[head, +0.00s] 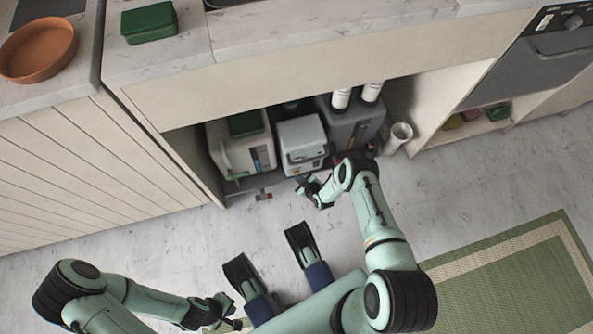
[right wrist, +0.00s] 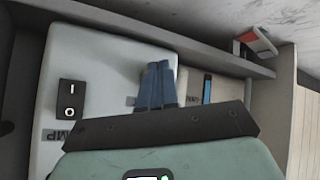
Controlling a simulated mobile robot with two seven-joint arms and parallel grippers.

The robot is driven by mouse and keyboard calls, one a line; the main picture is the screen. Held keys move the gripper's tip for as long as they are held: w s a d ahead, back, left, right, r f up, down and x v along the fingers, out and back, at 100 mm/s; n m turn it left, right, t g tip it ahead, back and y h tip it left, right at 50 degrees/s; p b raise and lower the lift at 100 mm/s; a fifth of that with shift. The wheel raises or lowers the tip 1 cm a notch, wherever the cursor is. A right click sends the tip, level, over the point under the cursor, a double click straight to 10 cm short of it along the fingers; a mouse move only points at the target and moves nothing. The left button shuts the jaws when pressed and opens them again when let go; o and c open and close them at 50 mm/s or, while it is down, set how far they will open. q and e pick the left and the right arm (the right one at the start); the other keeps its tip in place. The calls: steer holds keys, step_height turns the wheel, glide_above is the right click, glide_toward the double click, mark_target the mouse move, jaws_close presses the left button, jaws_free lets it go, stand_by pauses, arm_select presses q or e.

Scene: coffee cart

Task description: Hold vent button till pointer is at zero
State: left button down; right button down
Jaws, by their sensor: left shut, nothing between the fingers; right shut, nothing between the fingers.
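The white pump box (head: 302,140) stands in the middle of the low open bay under the counter. Its front also shows in the right wrist view (right wrist: 85,60), with a black I/O rocker switch (right wrist: 70,100) and a partly hidden label ending in "MP". My right gripper (head: 301,181) is shut and empty, low at the front of this box. Its blue fingertips (right wrist: 157,68) point at the box front beside a small, unreadable label; I cannot tell whether they touch. I cannot make out the vent button or pointer. My left gripper (head: 236,323) is shut and empty, low over the floor.
A pale box (head: 230,157) with a blue level strip (right wrist: 207,90) stands left of the pump box. A dark grey unit (head: 352,128) stands right of it. Floor in front is clear.

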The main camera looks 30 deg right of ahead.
steer(key=shift+w+d, duration=0.15)
steer(key=shift+w, duration=0.4)
stand_by(1.9)
steer(key=shift+s, duration=0.1)
steer(key=shift+s+a+p, duration=0.25)
steer(key=shift+s+p, duration=0.4)
steer(key=shift+s, duration=0.2)
steer(key=shift+s, duration=0.1)
steer(key=s+p, duration=0.1)
steer(key=s, duration=0.1)
steer(key=s+a+p, duration=0.1)
steer(key=s, duration=0.1)
steer(key=shift+s+a+p, duration=0.1)
steer(key=shift+s+p, duration=0.2)
steer(key=shift+s, duration=0.05)
stand_by(0.3)
